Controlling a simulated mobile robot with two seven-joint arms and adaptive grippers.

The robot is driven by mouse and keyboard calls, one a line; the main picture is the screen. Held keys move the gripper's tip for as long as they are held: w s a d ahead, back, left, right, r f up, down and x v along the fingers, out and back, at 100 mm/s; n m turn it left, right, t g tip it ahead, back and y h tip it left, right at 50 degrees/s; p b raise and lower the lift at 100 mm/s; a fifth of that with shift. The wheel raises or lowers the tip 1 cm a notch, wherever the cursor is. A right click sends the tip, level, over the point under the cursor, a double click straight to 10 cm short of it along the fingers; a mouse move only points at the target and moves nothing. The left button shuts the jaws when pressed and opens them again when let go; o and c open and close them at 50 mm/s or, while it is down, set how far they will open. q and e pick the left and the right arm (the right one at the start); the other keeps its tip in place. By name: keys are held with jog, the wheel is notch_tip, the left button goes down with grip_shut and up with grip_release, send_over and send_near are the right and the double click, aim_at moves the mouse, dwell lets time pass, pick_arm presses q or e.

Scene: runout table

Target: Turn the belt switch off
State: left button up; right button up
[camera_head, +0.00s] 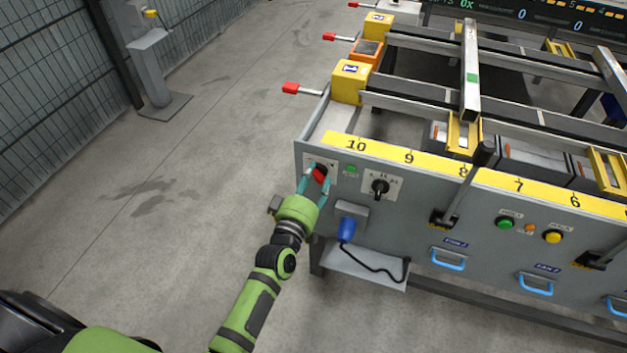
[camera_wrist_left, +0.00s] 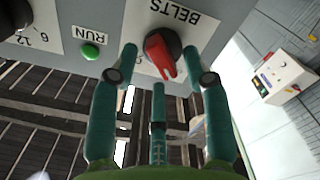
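The belt switch is a red rotary knob (camera_head: 320,174) at the left end of the grey panel. In the left wrist view the red knob (camera_wrist_left: 160,55) sits on a white plate marked BELTS, which appears upside down, and its narrow end points down and slightly right. My left gripper (camera_head: 315,182) is at the knob, with teal fingers spread to both sides of it. In the left wrist view the fingers (camera_wrist_left: 160,62) are open, with gaps visible beside the knob. Part of the plate's marking is hidden by the fingers. My right gripper is not in view.
A green RUN lamp (camera_head: 351,169) and a black rotary switch (camera_head: 380,187) are to the right of the knob. A blue plug-like part (camera_head: 347,229) with a black cable hangs below. Red-tipped levers (camera_head: 291,88) stick out leftward above.

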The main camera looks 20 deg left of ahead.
pick_arm(q)
jog(key=shift+s+f, duration=0.1)
jog(key=shift+s, duration=0.1)
jog(key=s, duration=1.1)
jog(key=shift+s+a, duration=0.2)
jog(key=shift+s, duration=0.15)
